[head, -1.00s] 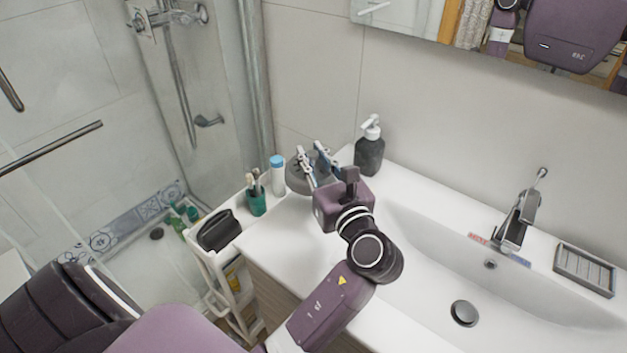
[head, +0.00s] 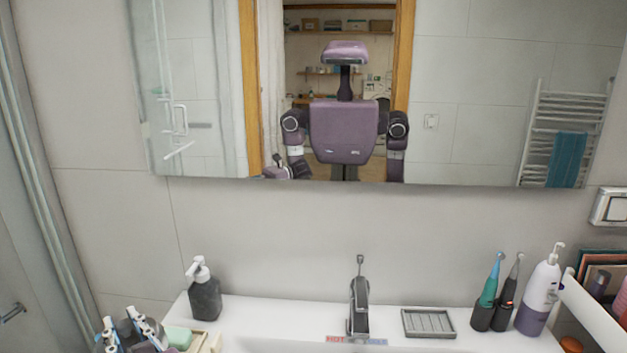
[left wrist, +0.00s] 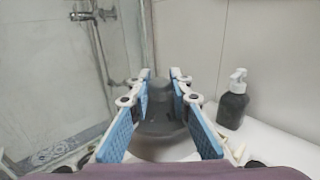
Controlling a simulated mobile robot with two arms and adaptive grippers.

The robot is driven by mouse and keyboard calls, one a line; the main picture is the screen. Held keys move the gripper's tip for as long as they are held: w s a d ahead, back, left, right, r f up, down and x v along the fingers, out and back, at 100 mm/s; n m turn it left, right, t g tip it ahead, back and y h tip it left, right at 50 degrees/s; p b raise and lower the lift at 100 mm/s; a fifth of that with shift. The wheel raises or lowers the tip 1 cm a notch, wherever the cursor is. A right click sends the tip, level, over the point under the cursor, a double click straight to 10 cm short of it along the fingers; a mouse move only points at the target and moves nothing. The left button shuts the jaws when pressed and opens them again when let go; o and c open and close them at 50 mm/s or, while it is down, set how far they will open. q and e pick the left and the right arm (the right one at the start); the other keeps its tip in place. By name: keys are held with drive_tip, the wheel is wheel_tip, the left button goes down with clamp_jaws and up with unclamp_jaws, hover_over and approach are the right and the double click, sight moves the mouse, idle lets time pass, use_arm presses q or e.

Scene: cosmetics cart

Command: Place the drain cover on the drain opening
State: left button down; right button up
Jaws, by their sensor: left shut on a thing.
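My left gripper (head: 124,327) shows at the bottom left edge of the head view, cut off below. In the left wrist view its two blue-padded fingers (left wrist: 158,100) are shut on a dark grey round piece with a raised knob, which I take to be the drain cover (left wrist: 160,122). The knob stands up between the fingers, and the rim is partly hidden by them. The drain opening is not in view now. My right gripper is not in view.
A grey soap dispenser (head: 204,292) stands on the counter; it also shows right of the fingers in the left wrist view (left wrist: 233,102). Green soap (head: 178,338) lies beside my left gripper.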

use_arm(q)
drive_tip(key=s+d+f+m+t+h, duration=0.5)
drive_tip(key=s+d+f+m+h, duration=0.3)
drive_tip(key=s+d+f+h, duration=0.2)
drive_tip(key=s+d+h, duration=0.1)
drive_tip(key=d+h, duration=0.1)
drive_tip(key=shift+s+d+f+m+h, duration=0.25)
drive_tip(key=shift+s+d+m+h, duration=0.05)
drive_tip(key=shift+d+m, duration=0.1)
drive_tip(key=shift+a, duration=0.1)
